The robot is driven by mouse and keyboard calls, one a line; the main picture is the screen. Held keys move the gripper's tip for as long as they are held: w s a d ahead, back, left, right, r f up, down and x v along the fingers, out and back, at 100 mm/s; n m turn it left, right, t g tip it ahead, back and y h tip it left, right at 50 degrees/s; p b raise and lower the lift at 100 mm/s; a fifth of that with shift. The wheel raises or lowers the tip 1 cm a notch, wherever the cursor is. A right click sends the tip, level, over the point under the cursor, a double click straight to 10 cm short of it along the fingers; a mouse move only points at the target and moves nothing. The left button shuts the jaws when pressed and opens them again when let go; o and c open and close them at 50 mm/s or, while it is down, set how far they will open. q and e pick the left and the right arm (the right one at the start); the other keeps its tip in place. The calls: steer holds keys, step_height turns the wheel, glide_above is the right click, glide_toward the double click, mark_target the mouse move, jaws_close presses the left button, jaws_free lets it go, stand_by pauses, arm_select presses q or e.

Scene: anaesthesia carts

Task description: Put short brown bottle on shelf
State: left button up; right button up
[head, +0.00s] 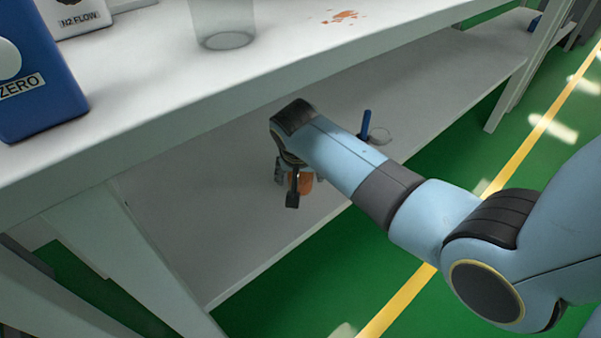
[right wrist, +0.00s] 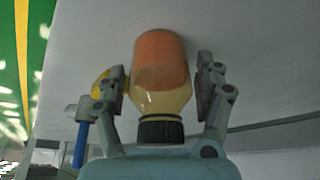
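The short brown bottle (right wrist: 162,75) has an orange-brown body, a pale yellowish shoulder and a dark ribbed cap. In the head view the bottle (head: 306,183) is partly hidden behind my right gripper (head: 293,186), over the lower shelf (head: 200,220) under the table. In the right wrist view the cap points towards my palm and the base meets the pale shelf surface, with a shadow beside it. The two fingers of my right gripper (right wrist: 162,82) stand on either side of the bottle, with narrow gaps showing. My left gripper is not in view.
The white tabletop (head: 280,60) overhangs the shelf; a clear beaker (head: 222,25) and blue box (head: 28,75) stand on it. The shelf's left part is clear.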

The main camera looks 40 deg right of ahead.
steer(key=shift+o, duration=0.3)
steer(key=p+v, duration=0.3)
steer(key=v, duration=0.4)
steer(key=shift+w+r+p, duration=0.1)
steer(key=shift+p, duration=0.2)
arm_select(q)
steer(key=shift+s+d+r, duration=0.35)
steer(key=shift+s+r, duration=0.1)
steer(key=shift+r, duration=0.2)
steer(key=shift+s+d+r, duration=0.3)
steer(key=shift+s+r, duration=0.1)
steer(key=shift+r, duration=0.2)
arm_select(e)
steer(key=shift+a+r, duration=0.1)
steer(key=shift+r, duration=0.2)
steer(key=shift+s, duration=0.25)
